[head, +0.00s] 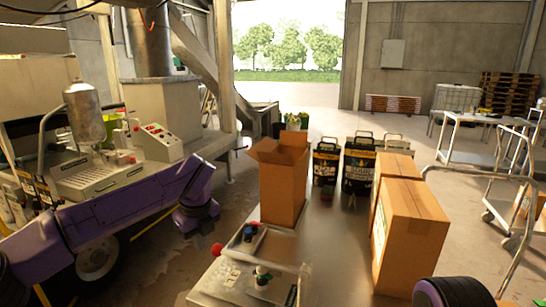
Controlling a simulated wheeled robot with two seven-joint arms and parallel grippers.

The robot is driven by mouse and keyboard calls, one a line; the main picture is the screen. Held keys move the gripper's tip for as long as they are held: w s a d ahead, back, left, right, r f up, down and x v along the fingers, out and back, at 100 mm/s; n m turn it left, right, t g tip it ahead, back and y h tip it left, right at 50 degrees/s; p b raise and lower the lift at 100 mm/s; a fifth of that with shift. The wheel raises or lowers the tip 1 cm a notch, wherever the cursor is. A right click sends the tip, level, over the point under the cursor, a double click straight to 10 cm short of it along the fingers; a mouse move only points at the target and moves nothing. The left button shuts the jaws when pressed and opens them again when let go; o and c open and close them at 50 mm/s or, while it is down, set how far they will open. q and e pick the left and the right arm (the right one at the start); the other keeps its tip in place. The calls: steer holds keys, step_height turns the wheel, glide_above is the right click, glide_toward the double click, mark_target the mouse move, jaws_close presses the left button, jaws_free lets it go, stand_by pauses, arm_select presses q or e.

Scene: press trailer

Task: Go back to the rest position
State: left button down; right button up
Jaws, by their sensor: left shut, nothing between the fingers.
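My purple left arm comes in from the left, in front of the machine, and bends down at its far end. My left gripper (196,218) is at that end, left of the table and apart from the things on it. It is shut and empty; its fingers are hard to make out against the dark floor. A rounded purple and black part of my right arm (455,291) shows at the bottom right edge. My right gripper is not in view.
A metal table (334,235) bears an open cardboard box (283,185), dark canisters (358,165), closed boxes (411,238) and a control panel with a red knob (217,249). The press machine (160,105) stands left. A cart (508,200) stands right. Floor shows between machine and table.

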arm_select(q)
step_height(320, 180, down, 16)
steer(key=s+d+m+t+y+b, duration=0.15)
steer(key=m+t+y, duration=0.3)
steer(key=m, duration=1.05)
steer(key=s+f+m+t+h+b, duration=0.1)
steer(key=s+f+m, duration=0.5)
steer(key=f+m, duration=0.15)
steer(key=s+f+m+t+h+b, duration=0.1)
steer(key=s+f+m+h, duration=0.1)
steer(key=s+f+m, duration=0.55)
steer(key=s+a+f+m+g+b, duration=0.2)
steer(key=s+a+f+m, duration=0.2)
steer(key=s+a+f, duration=0.3)
steer(key=s+a+f+m+g+b, duration=0.2)
steer(key=s+a+f+m, duration=0.3)
steer(key=s, duration=1.2)
step_height(320, 180, down, 2)
steer(key=shift+s+a+f+g+y, duration=0.15)
steer(key=shift+a+g+y, duration=0.4)
steer(key=shift+a, duration=0.45)
